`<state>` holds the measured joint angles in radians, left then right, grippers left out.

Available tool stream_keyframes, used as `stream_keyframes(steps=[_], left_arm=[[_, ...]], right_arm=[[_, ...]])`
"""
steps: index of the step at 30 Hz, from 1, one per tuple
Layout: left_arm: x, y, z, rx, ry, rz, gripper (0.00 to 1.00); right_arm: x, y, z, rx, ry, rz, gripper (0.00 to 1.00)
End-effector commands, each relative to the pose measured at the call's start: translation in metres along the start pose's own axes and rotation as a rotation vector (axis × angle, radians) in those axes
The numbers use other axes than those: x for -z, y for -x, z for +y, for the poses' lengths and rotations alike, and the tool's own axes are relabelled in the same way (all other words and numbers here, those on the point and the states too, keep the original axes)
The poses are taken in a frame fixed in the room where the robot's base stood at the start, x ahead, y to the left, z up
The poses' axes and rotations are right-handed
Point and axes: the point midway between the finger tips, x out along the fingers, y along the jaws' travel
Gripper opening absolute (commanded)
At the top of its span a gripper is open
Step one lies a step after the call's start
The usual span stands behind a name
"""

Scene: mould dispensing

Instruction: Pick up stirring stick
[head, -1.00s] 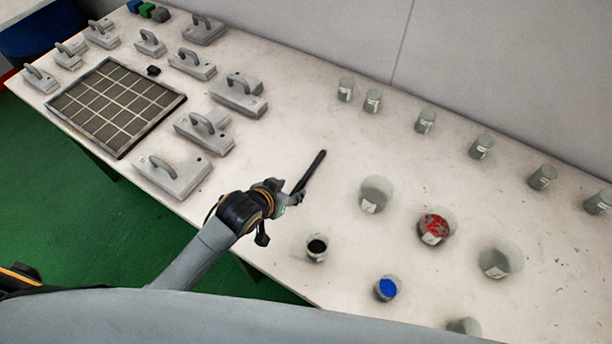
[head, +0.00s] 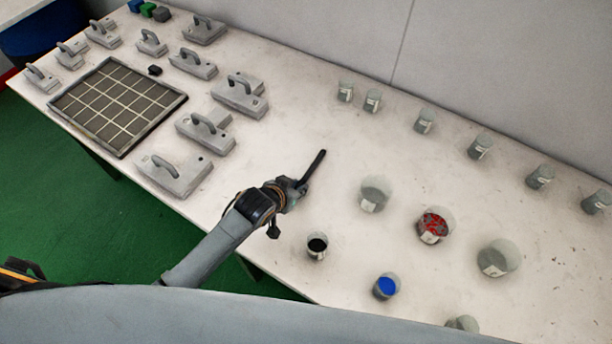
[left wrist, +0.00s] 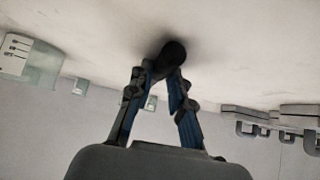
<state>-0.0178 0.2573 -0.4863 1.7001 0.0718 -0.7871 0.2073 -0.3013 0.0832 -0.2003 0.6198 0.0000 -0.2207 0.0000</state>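The stirring stick (head: 313,166) is a thin black rod near the middle of the table, slanting up to the right in the head view. My left gripper (head: 300,186) is at its lower end and hides that part. In the left wrist view, the stick's dark rounded end (left wrist: 173,52) shows close to the table, with a dark shadow around it. The two fingers of my left gripper (left wrist: 163,76) lie on either side of the stick, very near it. Whether they press on it is unclear. My right gripper is not in view.
Clear cups with grey (head: 374,196), red (head: 434,228), black (head: 317,246) and blue (head: 386,287) contents stand right of and below the gripper. Several small lidded jars line the wall. Grey handled blocks (head: 176,176) and a gridded tray (head: 180,98) occupy the left.

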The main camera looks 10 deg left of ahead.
Motion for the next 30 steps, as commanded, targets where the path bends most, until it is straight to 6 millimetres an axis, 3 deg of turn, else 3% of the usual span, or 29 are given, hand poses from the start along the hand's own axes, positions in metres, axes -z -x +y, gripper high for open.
stream_keyframes(steps=[17,21,23,30], left_arm=[[0.009,0.008,0.0,0.0,0.001,0.003,0.0],[0.025,0.024,0.0,0.0,0.001,0.005,0.0],[0.024,0.035,0.005,-0.002,0.001,0.002,0.0],[0.032,0.095,0.023,-0.002,0.001,0.004,0.0]], right_arm=[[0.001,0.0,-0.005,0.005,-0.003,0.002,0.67],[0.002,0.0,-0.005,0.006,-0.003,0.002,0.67],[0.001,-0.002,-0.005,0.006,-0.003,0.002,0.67],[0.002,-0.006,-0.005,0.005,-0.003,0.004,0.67]])
